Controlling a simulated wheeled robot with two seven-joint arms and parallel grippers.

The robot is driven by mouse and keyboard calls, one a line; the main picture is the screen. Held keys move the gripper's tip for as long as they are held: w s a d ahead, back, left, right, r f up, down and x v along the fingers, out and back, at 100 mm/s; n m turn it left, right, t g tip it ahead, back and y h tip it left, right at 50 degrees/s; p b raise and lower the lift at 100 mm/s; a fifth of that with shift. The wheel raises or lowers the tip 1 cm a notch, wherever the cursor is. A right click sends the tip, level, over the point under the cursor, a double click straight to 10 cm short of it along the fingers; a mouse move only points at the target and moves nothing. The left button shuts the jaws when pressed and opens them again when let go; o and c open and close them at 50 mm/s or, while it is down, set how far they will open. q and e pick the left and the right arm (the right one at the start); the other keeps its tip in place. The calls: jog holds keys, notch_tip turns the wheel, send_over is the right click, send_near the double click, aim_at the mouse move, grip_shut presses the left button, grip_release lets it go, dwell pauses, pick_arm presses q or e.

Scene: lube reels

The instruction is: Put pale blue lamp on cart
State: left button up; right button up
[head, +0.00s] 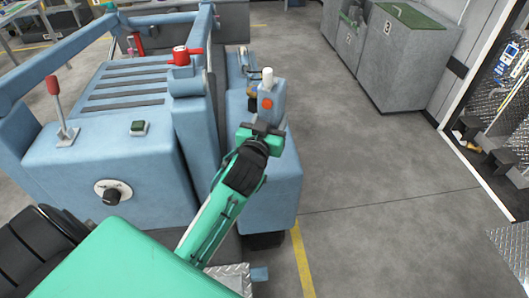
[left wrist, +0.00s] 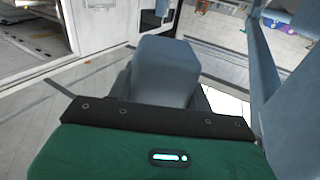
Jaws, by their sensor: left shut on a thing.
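The pale blue lamp (head: 266,103) appears as a small pale blue block with a white cap and an orange-red round spot. My left gripper (head: 262,127) is shut on its lower part and holds it upright. In the left wrist view the pale blue block (left wrist: 166,72) stands between the fingers of my left gripper (left wrist: 160,100). The large blue wheeled body (head: 140,170), which looks like the cart, has a slatted top and rails. The lamp is seen over its right-hand blue section (head: 280,180); the height gap cannot be told. My right gripper is not in view.
A red valve-like part (head: 182,56) and a red-handled lever (head: 60,110) rise from the blue body. Blue rails (head: 150,19) run above the slatted top. Grey bins (head: 408,55) stand at the back right. The grey floor (head: 385,180) to the right is open.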

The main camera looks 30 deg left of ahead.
pick_arm(q)
jog(key=w+a+r+y+b, duration=0.1)
jog(key=w+a+r+b, duration=0.1)
jog(key=w+a+r, duration=0.3)
jog(key=shift+n+g, duration=0.3)
jog(key=shift+n, duration=0.1)
jog(key=f, duration=0.4)
jog(key=d+f, duration=0.1)
jog(key=f, duration=0.4)
jog(key=d+f, duration=0.1)
jog(key=f, duration=0.3)
jog(key=shift+s+f+b, duration=0.3)
jog(key=shift+s, duration=0.1)
notch_tip(320, 180, down, 5)
jog(key=shift+r+b, duration=0.15)
jog(key=shift+b, duration=0.15)
jog(key=shift+f, duration=0.4)
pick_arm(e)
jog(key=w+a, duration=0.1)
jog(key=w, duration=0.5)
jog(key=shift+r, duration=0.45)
